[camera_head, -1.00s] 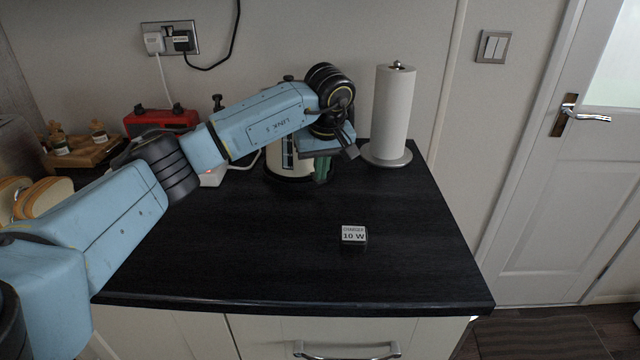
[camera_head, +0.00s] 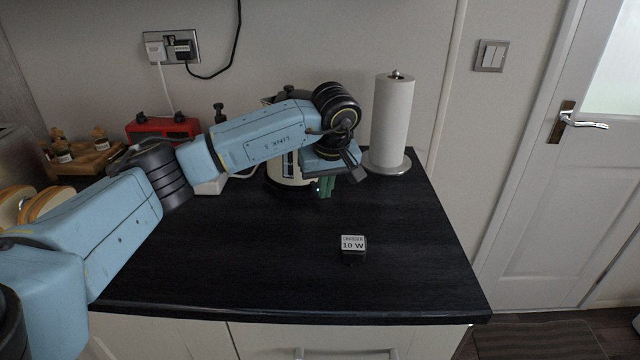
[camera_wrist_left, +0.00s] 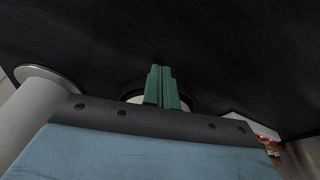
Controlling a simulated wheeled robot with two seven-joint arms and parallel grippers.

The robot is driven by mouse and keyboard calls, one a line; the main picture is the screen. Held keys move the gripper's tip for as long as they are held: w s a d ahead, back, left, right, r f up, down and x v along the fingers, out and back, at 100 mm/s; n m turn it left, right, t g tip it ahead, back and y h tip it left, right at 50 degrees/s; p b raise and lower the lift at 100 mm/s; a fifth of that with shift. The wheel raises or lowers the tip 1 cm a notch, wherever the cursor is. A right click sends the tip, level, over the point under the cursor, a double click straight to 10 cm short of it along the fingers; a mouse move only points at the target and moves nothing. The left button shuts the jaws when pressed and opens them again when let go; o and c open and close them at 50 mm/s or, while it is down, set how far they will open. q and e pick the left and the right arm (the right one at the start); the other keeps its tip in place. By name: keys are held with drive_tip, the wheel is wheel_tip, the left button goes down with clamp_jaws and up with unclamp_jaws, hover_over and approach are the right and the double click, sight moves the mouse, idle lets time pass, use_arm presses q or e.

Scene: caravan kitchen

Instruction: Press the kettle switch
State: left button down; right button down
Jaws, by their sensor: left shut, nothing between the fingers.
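The cream kettle (camera_head: 289,170) with a dark base stands at the back of the black counter, largely hidden behind my left arm. My left gripper (camera_head: 327,188) has green fingers, which are shut and empty, pointing down at the kettle's lower right front. A small blue light (camera_head: 318,188) shows beside the fingertips, low on the kettle. The switch itself cannot be made out, and contact cannot be told. In the left wrist view the shut fingers (camera_wrist_left: 162,88) cover most of the kettle, leaving a cream edge (camera_wrist_left: 136,99) beside them. My right gripper is out of view.
A paper towel roll (camera_head: 391,125) on a stand is close to the right of my left gripper. A small box marked 10 W (camera_head: 353,246) sits on the open front counter (camera_head: 240,265). A red appliance (camera_head: 162,129) and wooden rack (camera_head: 85,154) are at the left.

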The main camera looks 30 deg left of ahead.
use_arm(q)
drive_tip(key=shift+f, duration=0.1)
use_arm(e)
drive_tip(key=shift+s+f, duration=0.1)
